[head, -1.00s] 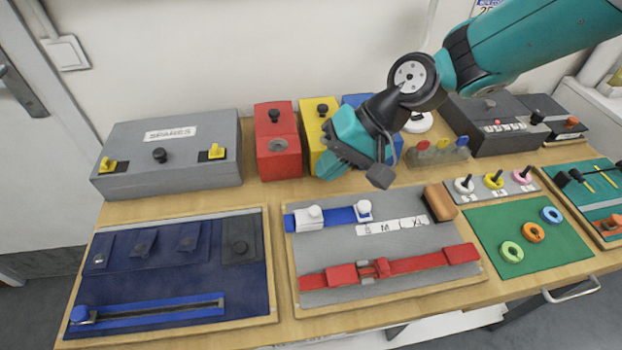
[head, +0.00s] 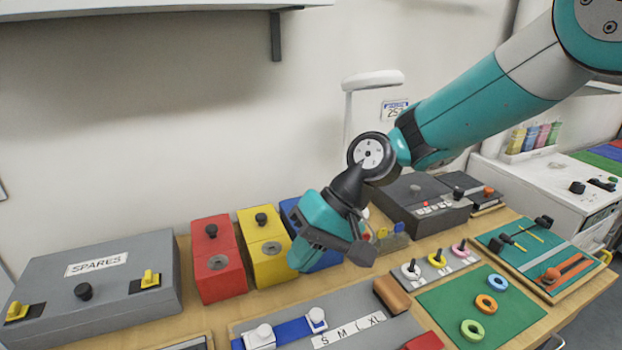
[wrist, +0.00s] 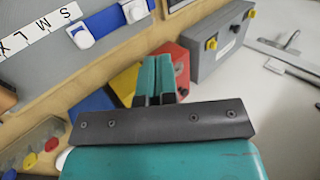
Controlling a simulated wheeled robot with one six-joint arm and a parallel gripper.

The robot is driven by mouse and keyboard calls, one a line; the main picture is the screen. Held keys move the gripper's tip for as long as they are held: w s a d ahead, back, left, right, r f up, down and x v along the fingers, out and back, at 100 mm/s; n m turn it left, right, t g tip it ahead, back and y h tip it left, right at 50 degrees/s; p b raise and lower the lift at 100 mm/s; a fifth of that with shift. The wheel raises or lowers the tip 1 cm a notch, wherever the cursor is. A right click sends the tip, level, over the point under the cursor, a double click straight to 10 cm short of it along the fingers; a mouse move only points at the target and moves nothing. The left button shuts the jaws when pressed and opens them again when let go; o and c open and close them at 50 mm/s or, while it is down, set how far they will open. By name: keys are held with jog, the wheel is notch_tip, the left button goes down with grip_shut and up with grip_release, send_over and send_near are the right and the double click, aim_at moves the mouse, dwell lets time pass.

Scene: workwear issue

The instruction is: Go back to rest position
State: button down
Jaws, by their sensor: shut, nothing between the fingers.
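My gripper (head: 306,256) is teal and dark grey and hangs above the back part of the bench, in front of the yellow and blue boxes. In the wrist view my gripper (wrist: 157,78) shows its two teal fingers together, with nothing between them. It touches nothing that I can make out. My gripper hides part of the blue box (head: 292,211).
A grey SPARES case (head: 90,295), red box (head: 216,255) and yellow box (head: 262,240) stand along the back. In front are a grey size board (head: 290,310), green mat with rings (head: 440,300) and peg strip (head: 437,262). A shelf (head: 120,15) hangs above left.

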jog(key=s+d+r+n+t+h, duration=0.1)
jog(key=s+d+r, duration=0.3)
jog(key=s+d, duration=0.4)
jog(key=s+d+r+n+t+h, duration=0.1)
jog(key=s+d+r+t+h, duration=0.1)
jog(key=s+d, duration=0.5)
jog(key=d+r, duration=0.1)
jog(key=d, duration=0.1)
jog(key=shift+s+d+r, duration=0.35)
